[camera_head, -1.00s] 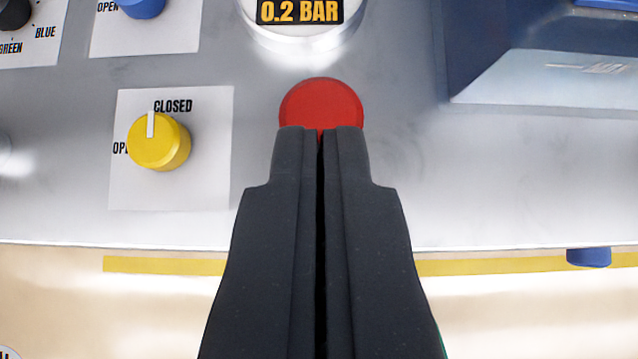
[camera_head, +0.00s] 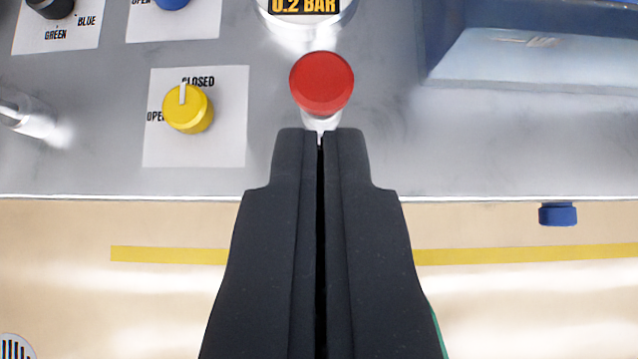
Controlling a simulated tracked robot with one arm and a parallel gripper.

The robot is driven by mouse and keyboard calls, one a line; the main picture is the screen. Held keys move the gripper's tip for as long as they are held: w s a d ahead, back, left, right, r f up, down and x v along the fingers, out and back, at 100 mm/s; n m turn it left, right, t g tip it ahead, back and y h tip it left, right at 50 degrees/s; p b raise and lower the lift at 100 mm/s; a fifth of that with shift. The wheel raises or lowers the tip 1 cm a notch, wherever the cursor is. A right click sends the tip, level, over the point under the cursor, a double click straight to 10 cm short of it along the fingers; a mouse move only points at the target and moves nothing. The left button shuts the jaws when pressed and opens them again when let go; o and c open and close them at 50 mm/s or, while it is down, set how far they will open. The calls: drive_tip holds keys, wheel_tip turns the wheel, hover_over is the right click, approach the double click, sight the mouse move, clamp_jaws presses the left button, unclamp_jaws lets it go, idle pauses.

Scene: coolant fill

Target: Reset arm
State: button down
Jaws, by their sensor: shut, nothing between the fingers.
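My gripper (camera_head: 320,140) is shut and empty, its two dark fingers pressed together and pointing up the picture. A round red button (camera_head: 321,82) on a pale stem shows just beyond the fingertips. The fingertips look close below the stem in the picture; I cannot tell how far above the panel they are.
A grey metal panel (camera_head: 400,165) carries a yellow knob (camera_head: 187,110) pointing at CLOSED, a blue knob (camera_head: 172,3), a black knob (camera_head: 50,6) and a gauge reading 0.2 BAR (camera_head: 305,6). A blue box (camera_head: 530,45) stands at right. A yellow line (camera_head: 520,255) crosses the floor.

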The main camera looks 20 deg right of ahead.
drive_tip(key=s+d+r+n+t+y, duration=0.1)
drive_tip(key=s+r, duration=0.4)
drive_tip(key=r, duration=0.6)
drive_tip(key=s+d+r+n+t+y, duration=0.1)
drive_tip(key=s+r+t, duration=0.2)
drive_tip(key=r, duration=0.9)
drive_tip(key=s+d+r+n+t, duration=0.1)
drive_tip(key=s+r+t, duration=0.1)
drive_tip(key=s+r, duration=0.6)
wheel_tip(320, 180, up, 4)
drive_tip(key=shift+s+f+n+t+y, duration=0.2)
drive_tip(key=shift+s+n+t+y, duration=0.1)
drive_tip(key=shift+s+t+y, duration=0.1)
drive_tip(key=shift+w+f, duration=0.1)
drive_tip(key=w+a+f+m+g+h+p, duration=0.1)
drive_tip(key=w+f, duration=0.4)
drive_tip(key=f, duration=0.5)
drive_tip(key=w+a+f+m+g+h+p, duration=0.1)
drive_tip(key=w+f+g, duration=0.2)
drive_tip(key=w+f, duration=0.3)
drive_tip(key=w+a+f+m+g+p, duration=0.1)
drive_tip(key=w+f, duration=0.4)
drive_tip(key=f, duration=1.1)
drive_tip(key=shift+w+m+g+h+p, duration=0.3)
drive_tip(key=shift+g+h, duration=0.1)
drive_tip(key=shift+g, duration=0.5)
